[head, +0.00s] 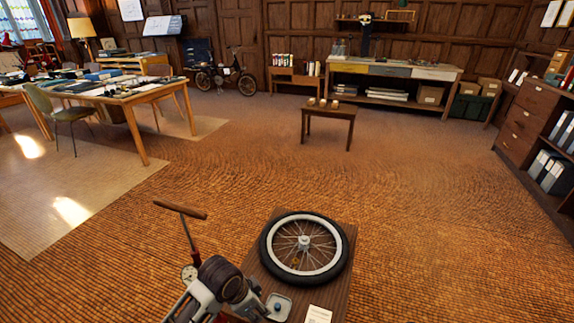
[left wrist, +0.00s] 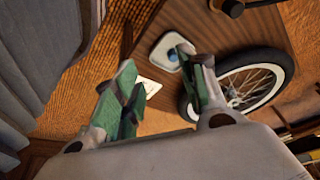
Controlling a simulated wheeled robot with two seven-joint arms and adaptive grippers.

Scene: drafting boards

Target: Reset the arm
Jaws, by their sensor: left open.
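My left gripper (head: 257,306) is low in the head view, over the left front edge of a small wooden table (head: 338,262). In the left wrist view, its two green-padded fingers (left wrist: 158,84) stand apart with nothing between them. A spoked wheel with a black tyre (head: 304,247) lies flat on the table; it also shows in the left wrist view (left wrist: 250,82). A small pale dish (head: 279,306) with a blue item in it sits near the fingers. My right gripper is not in view.
A white card (head: 318,314) lies on the table. A floor pump with a wooden handle (head: 180,210) stands left of the table, close to my left arm. A low stool (head: 328,113) and a cluttered desk (head: 120,93) are farther off. The floor between is clear.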

